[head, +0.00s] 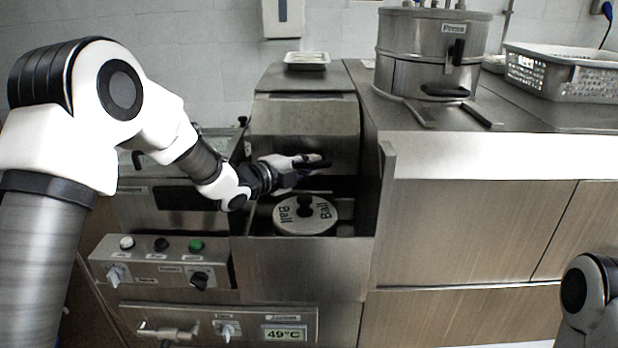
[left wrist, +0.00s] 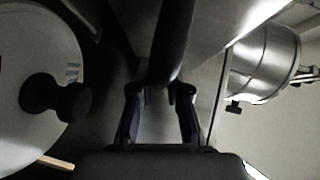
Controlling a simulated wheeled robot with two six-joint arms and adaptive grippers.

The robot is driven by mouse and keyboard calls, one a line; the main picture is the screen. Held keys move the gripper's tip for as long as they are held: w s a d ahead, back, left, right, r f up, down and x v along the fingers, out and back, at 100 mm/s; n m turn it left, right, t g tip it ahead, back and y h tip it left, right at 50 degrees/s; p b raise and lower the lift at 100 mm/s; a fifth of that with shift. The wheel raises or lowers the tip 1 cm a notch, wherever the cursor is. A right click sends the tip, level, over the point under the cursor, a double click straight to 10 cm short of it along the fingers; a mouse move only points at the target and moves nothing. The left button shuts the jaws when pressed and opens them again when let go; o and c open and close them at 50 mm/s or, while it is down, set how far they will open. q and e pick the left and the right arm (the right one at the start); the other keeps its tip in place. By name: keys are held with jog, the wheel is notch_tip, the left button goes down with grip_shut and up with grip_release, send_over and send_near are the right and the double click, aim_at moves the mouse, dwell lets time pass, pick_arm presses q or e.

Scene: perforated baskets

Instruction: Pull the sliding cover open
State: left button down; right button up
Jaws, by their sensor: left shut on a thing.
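The sliding cover (head: 300,122) is a grey metal panel on the boxy machine in the middle of the head view. Its dark bar handle (left wrist: 172,45) runs between my fingers in the left wrist view. My left gripper (head: 312,163) is shut on this handle at the cover's lower edge; it also shows in the left wrist view (left wrist: 160,95). Below the cover is an open well with a round pale lid (head: 290,224) marked "Ball", with a black knob. The lid also shows in the left wrist view (left wrist: 35,50). My right gripper is out of view.
A metal press pot (head: 415,60) and a grey perforated basket (head: 565,78) stand on the counter at the right. A small white tray (head: 307,58) lies on top behind the cover. A control panel (head: 160,270) with knobs is at the lower left.

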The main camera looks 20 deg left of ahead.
pick_arm(q)
jog(key=shift+w+a, duration=0.2)
jog(key=shift+w, duration=0.55)
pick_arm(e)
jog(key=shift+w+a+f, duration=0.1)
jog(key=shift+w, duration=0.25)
pick_arm(q)
jog(key=c, duration=1.4)
grip_release()
jog(key=shift+o, duration=1.3)
jog(key=shift+w+d, duration=0.1)
